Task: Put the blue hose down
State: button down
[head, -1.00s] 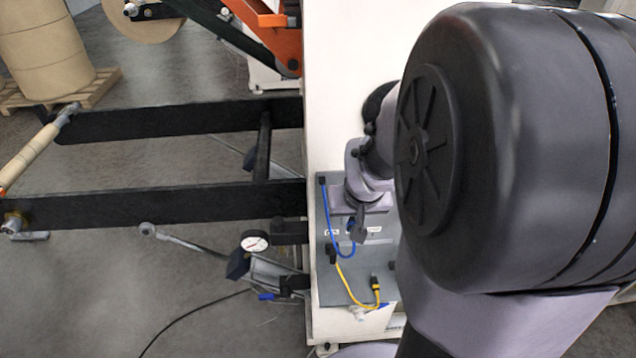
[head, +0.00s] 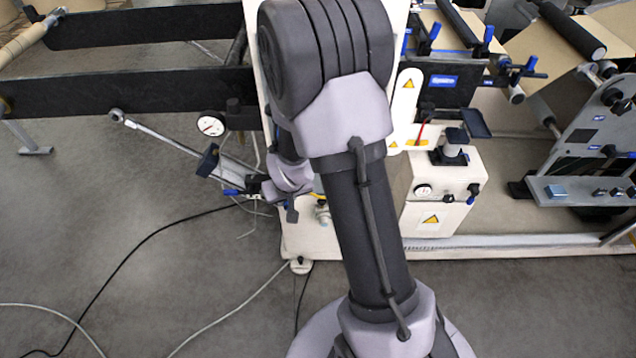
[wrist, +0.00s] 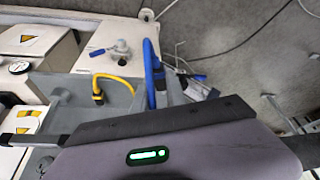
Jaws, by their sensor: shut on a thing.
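The blue hose (wrist: 152,72) shows in the wrist view as a thick blue loop rising just in front of my gripper (wrist: 158,98). My gripper is shut on it; its fingertips are mostly hidden behind the dark gripper body. In the head view my gripper (head: 292,213) hangs in front of the white machine cabinet, left of my forearm. The yellow hose (wrist: 113,79) lies on the grey shelf (wrist: 75,88), left of the blue hose in the wrist view.
A pressure gauge (head: 210,124) and a long metal lever (head: 165,138) stand left of the cabinet. A white box with a gauge (head: 442,195) stands right of my arm. Black and white cables cross the grey floor (head: 130,300), which is otherwise open.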

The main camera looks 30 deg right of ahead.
jog(key=w+d+b, duration=0.1)
jog(key=w+d, duration=0.1)
jog(key=w, duration=0.2)
jog(key=w+d+f+b, duration=0.1)
jog(key=w+d, duration=0.1)
jog(key=w, duration=0.1)
jog(key=w+d+b, duration=0.1)
jog(key=w+d, duration=0.2)
jog(key=w, duration=0.1)
jog(key=shift+w+f, duration=0.2)
jog(key=shift+w, duration=0.1)
notch_tip(320, 180, down, 4)
jog(key=shift+r+b, duration=0.15)
jog(key=shift+b, duration=0.85)
jog(key=shift+r, duration=0.15)
jog(key=c, duration=1.3)
grip_release()
jog(key=shift+c, duration=0.2)
